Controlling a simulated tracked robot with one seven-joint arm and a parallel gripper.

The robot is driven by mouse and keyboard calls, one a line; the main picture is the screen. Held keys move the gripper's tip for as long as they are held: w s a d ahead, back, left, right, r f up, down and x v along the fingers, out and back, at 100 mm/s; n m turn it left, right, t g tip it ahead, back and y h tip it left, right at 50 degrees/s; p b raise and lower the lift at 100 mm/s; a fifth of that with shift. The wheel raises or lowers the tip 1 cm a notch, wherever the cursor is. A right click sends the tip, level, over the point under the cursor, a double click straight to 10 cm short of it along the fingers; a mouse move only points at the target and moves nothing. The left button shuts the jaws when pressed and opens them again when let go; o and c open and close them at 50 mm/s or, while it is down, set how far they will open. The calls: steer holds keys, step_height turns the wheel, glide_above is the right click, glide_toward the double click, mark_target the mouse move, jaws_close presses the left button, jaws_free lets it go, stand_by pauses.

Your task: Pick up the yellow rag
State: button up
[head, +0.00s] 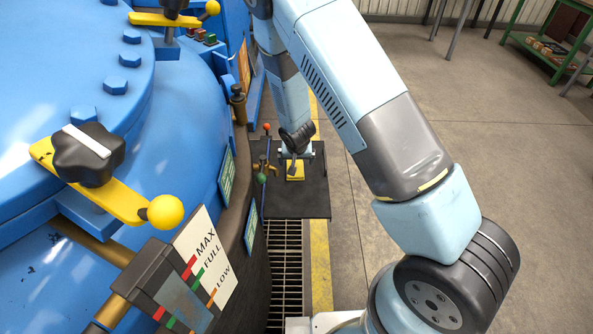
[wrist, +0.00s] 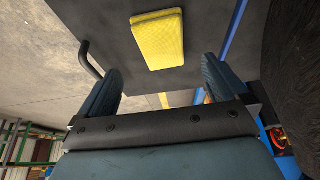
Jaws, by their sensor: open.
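The yellow rag (head: 296,172) is a small folded pad lying on a dark flat panel (head: 308,203) in the head view. It also shows in the wrist view (wrist: 158,40), whole and uncovered, ahead of my fingers and roughly between their lines. My gripper (wrist: 160,66) is open and empty, with its two blue-grey fingers wide apart. The rag is apart from both fingers. In the head view my wrist and gripper hang over the panel by the rag's far side; the fingertips are too small to tell clearly there.
The big blue furnace body (head: 110,60) stands close on the left, with yellow levers and a level gauge (head: 205,255). Small levers (head: 264,160) with coloured knobs rise just left of the rag. A floor grating (head: 285,270) lies nearer. Concrete floor at right is open.

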steer(key=shift+x, duration=3.45)
steer(key=shift+a, duration=0.15)
steer(key=shift+c, duration=0.3)
steer(key=c, duration=1.1)
steer(key=shift+r, duration=0.15)
steer(key=shift+r, duration=0.25)
step_height(320, 180, up, 2)
steer(key=shift+r, duration=0.1)
steer(key=s+r, duration=0.1)
steer(key=r, duration=0.1)
steer(key=s+d+r, duration=0.2)
steer(key=r, duration=0.1)
steer(key=shift+s+d+r, duration=0.25)
steer(key=shift+s+r, duration=0.05)
steer(key=shift+s, duration=0.05)
steer(key=s+d+r, duration=0.1)
steer(key=s, duration=0.1)
steer(key=s+d+r, duration=0.2)
steer(key=s, duration=0.1)
steer(key=s+d+r, duration=0.1)
steer(key=s+d, duration=0.1)
steer(key=s, duration=0.1)
steer(key=shift+d+r, duration=0.15)
steer(key=shift+r, duration=0.1)
